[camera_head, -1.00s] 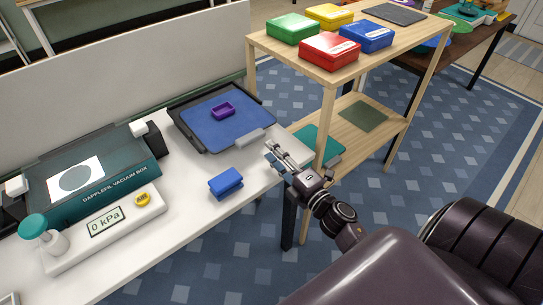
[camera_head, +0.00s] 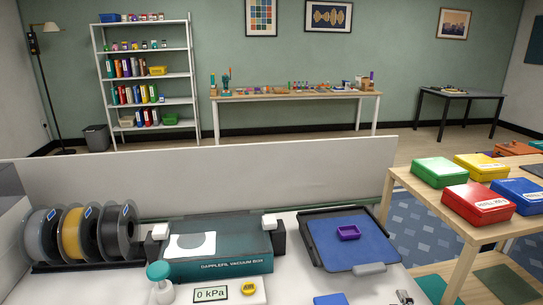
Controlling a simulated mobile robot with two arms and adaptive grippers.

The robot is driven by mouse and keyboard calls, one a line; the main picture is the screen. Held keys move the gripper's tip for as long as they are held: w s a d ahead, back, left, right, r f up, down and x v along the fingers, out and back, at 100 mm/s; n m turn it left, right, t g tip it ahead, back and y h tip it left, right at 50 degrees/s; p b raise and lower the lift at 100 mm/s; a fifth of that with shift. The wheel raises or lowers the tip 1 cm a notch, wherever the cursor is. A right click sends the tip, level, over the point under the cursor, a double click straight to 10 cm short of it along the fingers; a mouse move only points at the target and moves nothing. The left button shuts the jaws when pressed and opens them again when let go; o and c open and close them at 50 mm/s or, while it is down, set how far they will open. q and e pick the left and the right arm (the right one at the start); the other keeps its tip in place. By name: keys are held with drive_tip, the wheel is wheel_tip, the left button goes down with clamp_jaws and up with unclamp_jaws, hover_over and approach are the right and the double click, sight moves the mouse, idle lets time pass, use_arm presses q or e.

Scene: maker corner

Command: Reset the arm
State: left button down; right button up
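A small grey tip of my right gripper (camera_head: 404,297) shows at the bottom edge, just right of the grey handle of the dark tray (camera_head: 313,253). The rest of my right arm is below the picture, and I cannot tell whether the gripper is open or shut. My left gripper is not in view. The tray has a blue mat (camera_head: 340,248) with a small purple open box (camera_head: 348,232) on it. A blue block (camera_head: 330,299) is cut off by the bottom edge, in front of the tray.
A teal vacuum box (camera_head: 220,265) and several filament spools (camera_head: 75,235) stand on the white workbench, before a pale partition (camera_head: 230,182). A wooden shelf (camera_head: 440,215) at right holds red (camera_head: 478,204), green (camera_head: 440,172), yellow and blue boxes. Shelving and tables stand at the far wall.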

drive_tip(key=s+a+f+m+g, duration=0.3)
drive_tip(key=s+a+m+g, duration=0.2)
drive_tip(key=s, duration=0.4)
drive_tip(key=s+a+f+m+g+y, duration=0.1)
drive_tip(key=s+a+f+m+g, duration=0.35)
drive_tip(key=s, duration=0.35)
drive_tip(key=s+a+f+m+g, duration=0.35)
drive_tip(key=s+a+g, duration=0.2)
drive_tip(key=s, duration=0.35)
wheel_tip(320, 180, down, 24)
drive_tip(key=s, duration=0.2)
drive_tip(key=s+d+f+g, duration=0.1)
drive_tip(key=s+d+f, duration=0.2)
drive_tip(key=s+f, duration=1.3)
drive_tip(key=shift+s+f+g+p, duration=0.4)
drive_tip(key=shift+s+p, duration=0.05)
drive_tip(key=shift+s, duration=0.15)
drive_tip(key=shift+a, duration=0.1)
